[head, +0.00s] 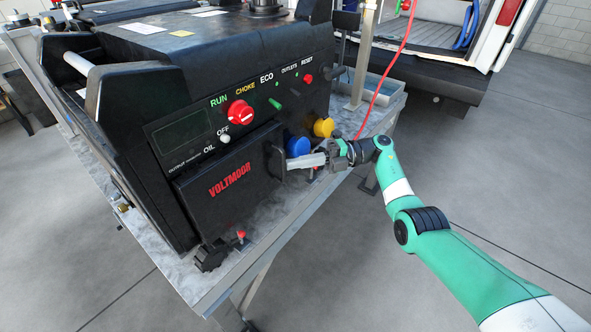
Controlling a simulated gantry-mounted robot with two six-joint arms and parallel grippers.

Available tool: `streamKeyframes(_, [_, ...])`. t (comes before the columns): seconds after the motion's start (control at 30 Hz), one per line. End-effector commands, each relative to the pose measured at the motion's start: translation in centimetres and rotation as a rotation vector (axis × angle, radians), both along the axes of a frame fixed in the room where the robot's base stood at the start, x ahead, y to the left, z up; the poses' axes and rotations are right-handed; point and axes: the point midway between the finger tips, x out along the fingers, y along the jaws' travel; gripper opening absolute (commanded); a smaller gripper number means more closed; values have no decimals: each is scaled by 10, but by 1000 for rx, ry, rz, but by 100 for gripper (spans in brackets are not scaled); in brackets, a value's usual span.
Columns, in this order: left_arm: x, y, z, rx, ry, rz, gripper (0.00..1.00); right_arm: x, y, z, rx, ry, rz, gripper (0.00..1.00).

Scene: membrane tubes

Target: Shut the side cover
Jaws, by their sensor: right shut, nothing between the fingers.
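The side cover (232,182) is a black panel with red VOLTMOOR lettering on the lower front of the black generator (225,75). It appears to lie roughly flush with the front, though a small gap cannot be ruled out from this angle. A dark handle (274,163) stands out at its right edge. My right gripper (292,162) is shut and empty, its fingers pointing left at the handle, close to it or touching; I cannot tell which. My left gripper is not in view.
Blue (298,147) and yellow (324,127) round caps sit just behind my right gripper. A red dial (241,112) and switches are above the cover. The generator stands on a grey metal table (262,228). A red cable (388,75) hangs at the right, with open floor in front.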

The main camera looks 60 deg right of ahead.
Motion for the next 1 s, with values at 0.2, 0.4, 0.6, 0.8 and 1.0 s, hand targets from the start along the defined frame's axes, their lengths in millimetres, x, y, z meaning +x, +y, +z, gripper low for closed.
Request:
streamKeyframes(0.2, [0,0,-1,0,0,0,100,5,0,-1,-2,4,-13,0])
streamKeyframes(0.4, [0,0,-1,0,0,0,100,4,-1,-1,-2,2,-12,0])
streamKeyframes(0.6, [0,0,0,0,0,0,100,-2,-7,0,-2,2,-15,0])
streamKeyframes(0.8, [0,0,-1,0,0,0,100,-31,-38,0,-1,4,-17,0])
streamKeyframes(1.0, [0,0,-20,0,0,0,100,-63,-70,-6,-2,3,-14,0])
